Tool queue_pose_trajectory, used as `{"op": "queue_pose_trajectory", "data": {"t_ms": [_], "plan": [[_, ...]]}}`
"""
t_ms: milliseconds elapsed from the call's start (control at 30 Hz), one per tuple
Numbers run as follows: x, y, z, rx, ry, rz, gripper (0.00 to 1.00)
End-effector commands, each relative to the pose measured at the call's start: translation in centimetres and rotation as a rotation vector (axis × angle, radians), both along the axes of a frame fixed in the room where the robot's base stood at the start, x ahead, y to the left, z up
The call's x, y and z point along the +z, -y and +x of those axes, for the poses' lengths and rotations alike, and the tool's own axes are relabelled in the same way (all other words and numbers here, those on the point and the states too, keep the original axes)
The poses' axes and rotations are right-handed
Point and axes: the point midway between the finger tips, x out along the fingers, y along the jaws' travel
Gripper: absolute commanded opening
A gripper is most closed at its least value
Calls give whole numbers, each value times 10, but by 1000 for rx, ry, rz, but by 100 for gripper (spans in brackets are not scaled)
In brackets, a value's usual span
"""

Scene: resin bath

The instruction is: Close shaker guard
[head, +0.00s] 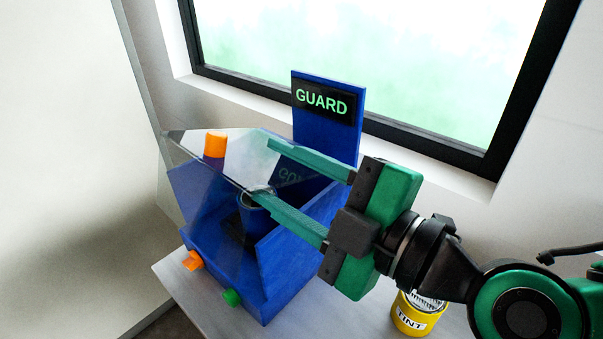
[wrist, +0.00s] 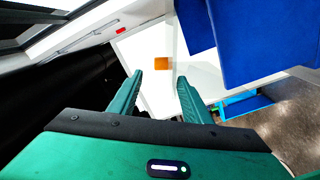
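The shaker is a blue open-topped box (head: 285,262) with a dark-rimmed round vessel (head: 257,212) inside. Its clear guard panel (head: 185,148) shows above the box and looks raised; its exact angle is hard to tell. An orange grip (head: 215,144) shows at the guard's far left part. My gripper (head: 258,172) is open, with its two teal fingers apart over the box and pointing left toward the orange grip. In the wrist view the orange grip (wrist: 163,62) appears ahead, between the fingertips (wrist: 159,82) and apart from them.
A blue board with a black GUARD sign (head: 323,103) stands behind the box. An orange knob (head: 193,261) and a green knob (head: 231,297) are on the box front. A yellow TINT can (head: 415,315) stands on the bench (head: 185,285), below my wrist. A window (head: 420,70) is behind.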

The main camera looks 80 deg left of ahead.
Motion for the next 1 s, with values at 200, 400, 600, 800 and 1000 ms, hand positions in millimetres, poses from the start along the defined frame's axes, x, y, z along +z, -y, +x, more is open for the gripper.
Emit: {"op": "queue_pose_trajectory", "data": {"t_ms": [200, 400, 600, 800, 1000], "plan": [[2, 8, 2, 7, 1, 3, 44], [2, 17, 11, 6, 1, 2, 44], [1, 25, 20, 5, 1, 2, 44], [1, 34, 28, 5, 1, 2, 44], [1, 43, 36, 6, 1, 1, 44]]}}
